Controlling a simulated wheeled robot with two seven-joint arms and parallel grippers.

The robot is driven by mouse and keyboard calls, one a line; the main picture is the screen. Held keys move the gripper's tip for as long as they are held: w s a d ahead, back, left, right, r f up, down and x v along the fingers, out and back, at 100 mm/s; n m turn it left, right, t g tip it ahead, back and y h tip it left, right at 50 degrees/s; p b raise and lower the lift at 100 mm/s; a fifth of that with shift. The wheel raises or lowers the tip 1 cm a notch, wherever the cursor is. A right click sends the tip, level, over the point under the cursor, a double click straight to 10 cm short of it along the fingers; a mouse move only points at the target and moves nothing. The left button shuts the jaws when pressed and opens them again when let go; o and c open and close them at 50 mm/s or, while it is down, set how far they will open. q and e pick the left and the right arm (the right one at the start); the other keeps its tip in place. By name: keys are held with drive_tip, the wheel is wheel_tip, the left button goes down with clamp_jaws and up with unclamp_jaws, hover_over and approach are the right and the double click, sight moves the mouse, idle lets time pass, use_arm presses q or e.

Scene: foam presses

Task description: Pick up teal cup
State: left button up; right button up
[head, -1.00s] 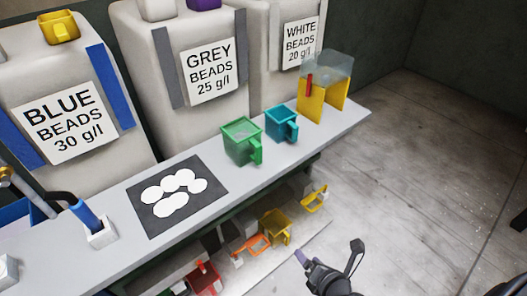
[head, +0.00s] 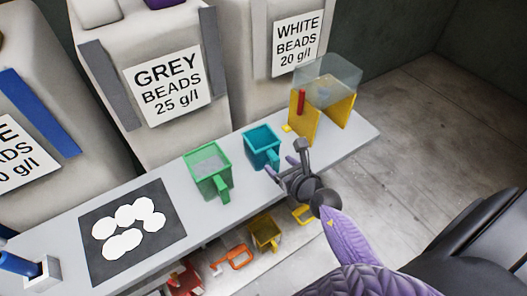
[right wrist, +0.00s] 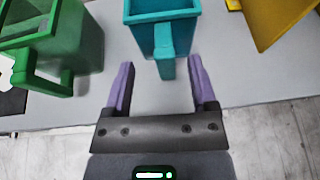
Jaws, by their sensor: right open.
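The teal cup (head: 262,146) stands upright on the grey bench, between the green cup and the yellow stand. It also shows in the right wrist view (right wrist: 163,38), with its handle pointing toward my gripper. My right gripper (head: 285,168) is open and empty, just in front of the cup on its handle side. In the right wrist view its two purple fingers (right wrist: 160,80) lie on either side of the handle's near end, seemingly short of the cup body. Whether they are at handle height I cannot tell. My left gripper is not in view.
The green cup (head: 209,168) stands close on the left. A yellow stand with a clear bin (head: 305,117) is close on the right. A dark mat (head: 99,214) with white discs lies further left. Several cups sit on a lower shelf, including a yellow one (head: 264,233).

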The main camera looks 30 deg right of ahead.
sight(278, 161)
drive_tip(key=x, duration=0.1)
drive_tip(key=b+x, duration=0.1)
drive_tip(key=x, duration=0.1)
drive_tip(key=shift+w+d+f, duration=0.1)
drive_tip(key=shift+d+f, duration=0.1)
drive_tip(key=shift+f, duration=0.1)
drive_tip(key=shift+w, duration=0.25)
drive_tip(key=shift+s+r, duration=0.1)
clamp_jaws()
